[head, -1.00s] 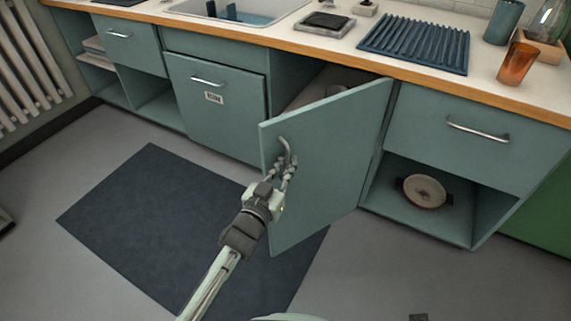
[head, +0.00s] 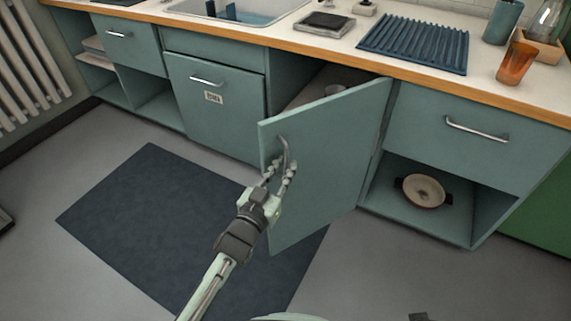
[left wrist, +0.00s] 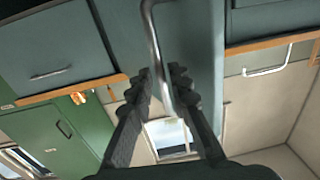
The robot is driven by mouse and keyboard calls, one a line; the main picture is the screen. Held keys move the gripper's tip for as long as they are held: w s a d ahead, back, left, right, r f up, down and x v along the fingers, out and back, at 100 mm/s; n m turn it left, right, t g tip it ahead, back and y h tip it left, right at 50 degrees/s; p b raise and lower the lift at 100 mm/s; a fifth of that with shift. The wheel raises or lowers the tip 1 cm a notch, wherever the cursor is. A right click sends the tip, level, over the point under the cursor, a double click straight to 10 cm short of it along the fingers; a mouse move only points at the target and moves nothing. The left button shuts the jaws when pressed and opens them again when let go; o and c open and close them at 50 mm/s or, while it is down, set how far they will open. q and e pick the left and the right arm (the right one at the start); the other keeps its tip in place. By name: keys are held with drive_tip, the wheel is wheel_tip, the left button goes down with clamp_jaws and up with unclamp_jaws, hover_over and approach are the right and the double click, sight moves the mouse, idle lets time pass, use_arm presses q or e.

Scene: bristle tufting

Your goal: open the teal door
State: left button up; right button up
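The teal door (head: 325,165) stands swung well out from the cabinet, hinged on its right side, with the cabinet interior (head: 300,80) showing behind it. Its curved metal handle (head: 284,152) is near the free left edge. My left gripper (head: 279,175) is at the handle, with one finger on each side of it. In the left wrist view the handle (left wrist: 153,40) runs between the two fingertips (left wrist: 164,78), with gaps beside it, so the gripper looks open. My right gripper is not in view.
A drawer with a bar handle (head: 477,130) and an open shelf holding a pan (head: 423,190) are right of the door. A closed front (head: 215,110) is on its left. A dark mat (head: 150,220) lies on the floor. The counter (head: 400,70) runs above.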

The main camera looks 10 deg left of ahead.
use_arm(q)
drive_tip(key=v, duration=1)
drive_tip(key=shift+s+a, duration=0.2)
drive_tip(key=shift+s, duration=0.1)
